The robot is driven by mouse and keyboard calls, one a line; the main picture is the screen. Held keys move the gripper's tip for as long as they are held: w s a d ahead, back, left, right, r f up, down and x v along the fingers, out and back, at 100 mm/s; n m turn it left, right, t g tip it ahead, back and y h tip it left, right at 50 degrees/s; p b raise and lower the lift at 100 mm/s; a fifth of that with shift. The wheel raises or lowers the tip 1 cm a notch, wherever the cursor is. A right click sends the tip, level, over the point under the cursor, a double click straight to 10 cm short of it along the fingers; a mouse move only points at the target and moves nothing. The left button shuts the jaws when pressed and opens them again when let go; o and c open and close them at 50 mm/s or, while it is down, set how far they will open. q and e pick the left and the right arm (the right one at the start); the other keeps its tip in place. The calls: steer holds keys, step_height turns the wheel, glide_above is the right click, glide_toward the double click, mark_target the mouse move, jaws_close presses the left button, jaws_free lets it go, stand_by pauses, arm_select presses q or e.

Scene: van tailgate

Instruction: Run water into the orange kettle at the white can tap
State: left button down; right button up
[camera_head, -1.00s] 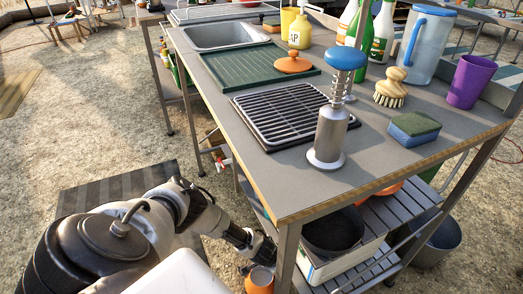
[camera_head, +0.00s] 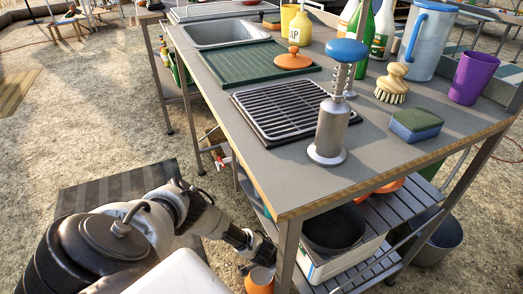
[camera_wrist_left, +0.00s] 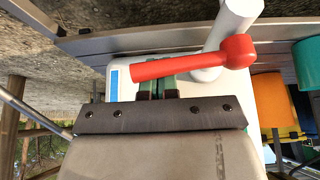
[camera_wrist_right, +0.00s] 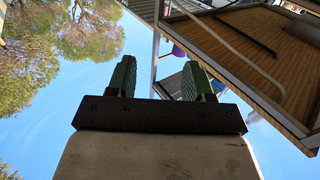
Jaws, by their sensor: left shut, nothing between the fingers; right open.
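In the left wrist view my left gripper (camera_wrist_left: 157,92) is shut and empty, its fingertips right at the red tap lever (camera_wrist_left: 195,58). The lever joins a white spout (camera_wrist_left: 232,28) on the white can (camera_wrist_left: 118,66), which has a blue label; I cannot tell whether fingers and lever touch. In the head view my left arm ends by the front table leg, its fingers unclear, above a small orange object (camera_head: 259,280). An orange body (camera_wrist_left: 270,100) stands beside the can; I cannot tell whether either is the kettle. My right gripper (camera_wrist_right: 160,80) is open and empty.
The counter holds an orange knobbed lid (camera_head: 293,58) on a green drainer (camera_head: 240,72), a black grill (camera_head: 262,105), a blue-topped metal pump (camera_head: 332,130) and a sponge (camera_head: 416,124). Below are a slatted shelf (camera_head: 405,215) and a dark pot (camera_head: 333,228). The metal leg stands beside my arm.

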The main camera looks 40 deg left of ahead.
arm_select(q)
steer(key=shift+s+a+p, duration=0.25)
steer(key=shift+s+a, duration=0.1)
steer(key=shift+s, duration=0.3)
steer(key=shift+s+a+p, duration=0.25)
steer(key=shift+s+a, duration=0.1)
steer(key=shift+s, duration=0.25)
steer(key=p+v, duration=0.5)
steer(key=shift+w+a+r, duration=0.1)
steer(key=shift+w+a, duration=0.05)
steer(key=shift+w, duration=0.1)
arm_select(e)
steer(key=s+d+f+g+h, duration=0.2)
steer(key=s+f+g, duration=0.3)
steer(key=s+g, duration=0.1)
steer(key=s+d+f+g+h, duration=0.2)
steer(key=s+d+f+g, duration=0.1)
steer(key=s+f+g, duration=0.2)
steer(key=s+g, duration=0.2)
steer(key=g, duration=0.1)
steer(key=shift+d+m, duration=0.35)
steer(key=shift+m, duration=0.05)
steer(key=shift+s+f, duration=0.1)
arm_select(q)
steer(key=s+a, duration=0.3)
steer(key=a, duration=0.3)
steer(key=shift+a, duration=0.35)
steer(key=shift+s, duration=0.1)
